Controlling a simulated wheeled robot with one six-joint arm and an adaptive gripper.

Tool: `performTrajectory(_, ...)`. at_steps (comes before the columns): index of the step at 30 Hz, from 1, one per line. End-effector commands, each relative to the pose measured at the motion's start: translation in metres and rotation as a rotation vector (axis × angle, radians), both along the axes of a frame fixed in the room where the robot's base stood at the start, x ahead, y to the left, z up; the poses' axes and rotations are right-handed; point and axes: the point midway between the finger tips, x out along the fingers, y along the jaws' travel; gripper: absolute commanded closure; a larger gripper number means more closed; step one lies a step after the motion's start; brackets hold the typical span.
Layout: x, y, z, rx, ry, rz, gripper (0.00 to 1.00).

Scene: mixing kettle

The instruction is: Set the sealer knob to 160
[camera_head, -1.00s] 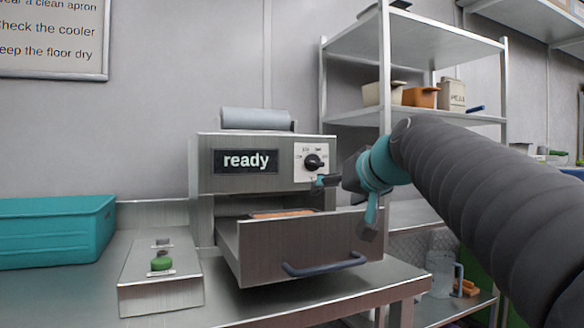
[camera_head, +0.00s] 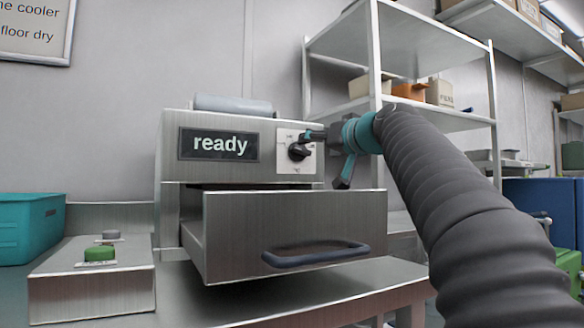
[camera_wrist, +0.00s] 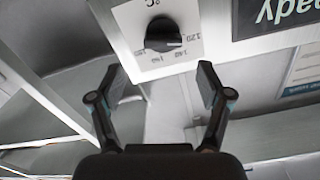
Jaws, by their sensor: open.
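The sealer knob (camera_wrist: 163,35) is black and round on a pale dial plate (camera_wrist: 138,22) marked with °C and several numbers. The wrist view shows it upside down, with the knob's pointer side toward 120. In the head view the knob (camera_head: 299,151) sits right of the sealer's "ready" display (camera_head: 220,145). My gripper (camera_wrist: 160,80) is open and empty, its two fingers spread below the knob in the wrist view. In the head view my gripper (camera_head: 328,155) is just right of the knob, the upper finger close to it. I cannot tell whether it touches.
An open drawer (camera_head: 290,225) with a dark handle (camera_head: 316,254) juts out below the dial. A control box with a green button (camera_head: 100,253) and a teal bin (camera_head: 25,228) stand left. A metal shelf rack (camera_head: 430,115) rises behind my arm.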

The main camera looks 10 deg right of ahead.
Motion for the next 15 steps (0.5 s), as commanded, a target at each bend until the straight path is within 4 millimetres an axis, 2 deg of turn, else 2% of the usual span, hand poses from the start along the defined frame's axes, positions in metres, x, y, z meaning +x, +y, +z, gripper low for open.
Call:
performTrajectory(5, 0.008, 0.009, 0.001, 0.001, -0.001, 0.012, 0.22)
performTrajectory(15, 0.040, 0.024, 0.002, 0.000, 0.003, 0.018, 0.22)
